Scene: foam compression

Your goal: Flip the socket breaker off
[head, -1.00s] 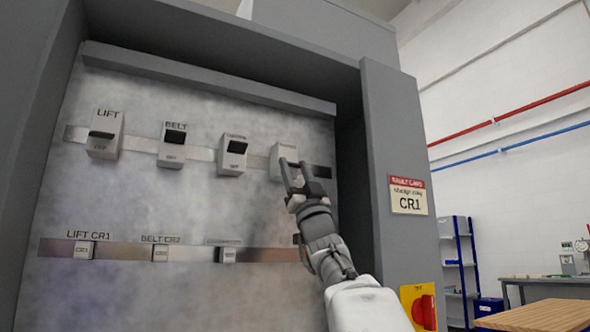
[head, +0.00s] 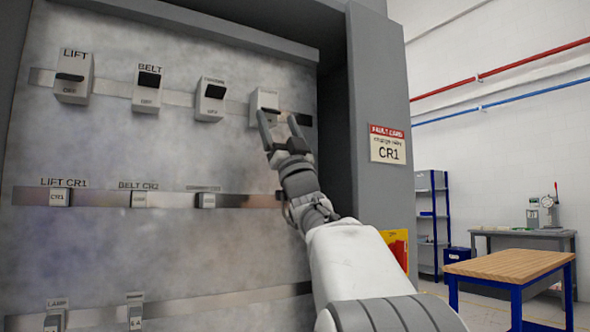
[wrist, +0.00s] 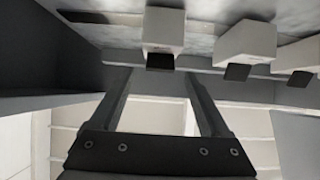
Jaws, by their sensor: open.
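The upper rail holds a row of white breakers with dark levers: LIFT (head: 73,78), BELT (head: 147,91), a third with a label too blurred to read (head: 210,101), and a rightmost one (head: 263,103). The rightmost breaker's label and lower part are partly hidden by my gripper (head: 279,124). My gripper is open and empty, its two fingers pointing up at that breaker. In the wrist view, a white breaker with a dark lever (wrist: 163,32) is ahead, above and between the open fingers (wrist: 160,80). I cannot tell whether a finger touches it.
The grey cabinet's right wall (head: 375,130) stands close beside my arm. Relays, including LIFT CR1 (head: 60,198), sit on a middle rail, and more devices below. A fault card reading CR1 (head: 387,145) is on the frame. A wooden-topped table (head: 510,264) stands at right.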

